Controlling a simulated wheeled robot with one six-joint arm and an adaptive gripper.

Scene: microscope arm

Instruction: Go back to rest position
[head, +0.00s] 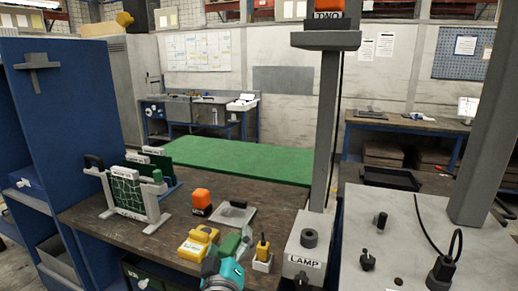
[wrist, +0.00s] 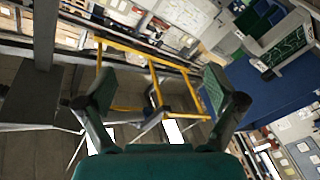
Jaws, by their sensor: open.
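My gripper (wrist: 160,85) is open in the wrist view. Its two green fingers are spread wide with nothing between them, and the tilted room shows beyond the gap. In the head view, a teal and dark part at the bottom edge, left of the lamp box, looks like my arm.
The brown workbench (head: 95,214) holds a rack of green boards (head: 128,193), an orange block (head: 202,199) and a yellow item (head: 197,244). A grey post rises from the lamp box (head: 307,251). A blue cabinet (head: 75,110) stands at left. The green surface (head: 240,160) is clear.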

